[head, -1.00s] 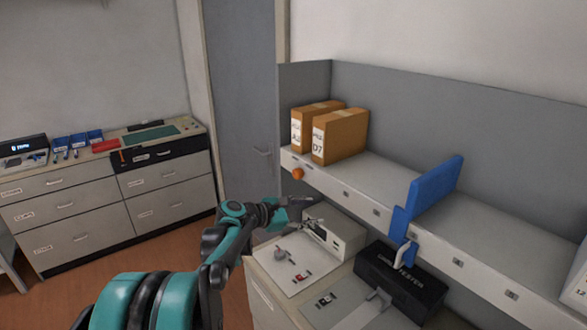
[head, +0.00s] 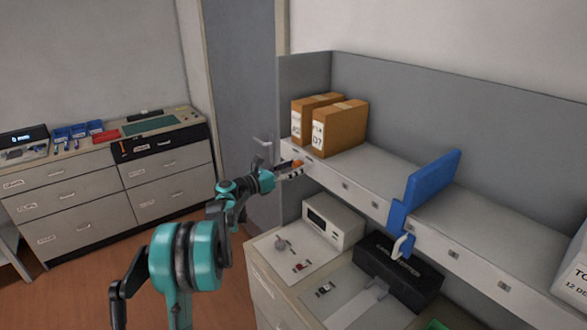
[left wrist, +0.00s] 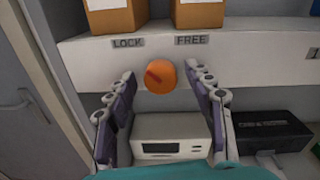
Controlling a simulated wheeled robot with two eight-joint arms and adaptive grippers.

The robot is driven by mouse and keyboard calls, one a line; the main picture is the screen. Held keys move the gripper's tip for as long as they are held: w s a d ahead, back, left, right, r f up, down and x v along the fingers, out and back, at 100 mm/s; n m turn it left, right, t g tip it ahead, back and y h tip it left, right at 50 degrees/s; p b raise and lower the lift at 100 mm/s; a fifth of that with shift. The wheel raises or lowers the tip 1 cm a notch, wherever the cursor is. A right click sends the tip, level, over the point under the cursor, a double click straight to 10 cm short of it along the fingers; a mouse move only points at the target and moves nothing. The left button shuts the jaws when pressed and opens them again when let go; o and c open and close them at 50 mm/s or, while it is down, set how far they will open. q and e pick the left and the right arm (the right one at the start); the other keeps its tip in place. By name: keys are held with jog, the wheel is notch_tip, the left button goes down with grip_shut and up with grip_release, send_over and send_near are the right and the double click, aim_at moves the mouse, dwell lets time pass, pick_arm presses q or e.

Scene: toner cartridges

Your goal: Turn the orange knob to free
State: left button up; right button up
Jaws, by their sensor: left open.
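The orange knob (left wrist: 160,77) is on the front edge of the shelf, between the LOCK label (left wrist: 128,43) on the left and the FREE label (left wrist: 191,40) on the right. A dark line on the knob slants toward its upper left, on the LOCK side. My left gripper (left wrist: 158,88) is open, with one finger on each side of the knob and gaps between. In the head view, the left gripper (head: 290,170) is at the shelf edge by the knob (head: 298,164), which is partly hidden. My right gripper is not in view.
Two cardboard boxes (head: 346,128) stand on the shelf (head: 385,178) above the knob. A blue divider (head: 432,186) is farther right. Below are a white device (head: 333,221) and a black tester box (head: 398,270). A grey door (head: 235,100) is to the left.

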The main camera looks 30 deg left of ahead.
pick_arm(q)
jog(key=c, duration=1.2)
jog(key=shift+o, duration=0.2)
jog(key=m+b, duration=0.1)
jog(key=m, duration=0.3)
jog(key=shift+m, duration=0.4)
jog(key=m, duration=0.4)
jog(key=shift+d+m+b, duration=0.1)
jog(key=shift+m+b, duration=0.2)
jog(key=m, duration=0.4)
jog(key=shift+f+m, duration=0.1)
jog(key=shift+m, duration=0.2)
jog(key=shift+m+h+b, duration=0.35)
jog(key=shift+m+h, duration=0.05)
jog(key=shift+m, duration=1.7)
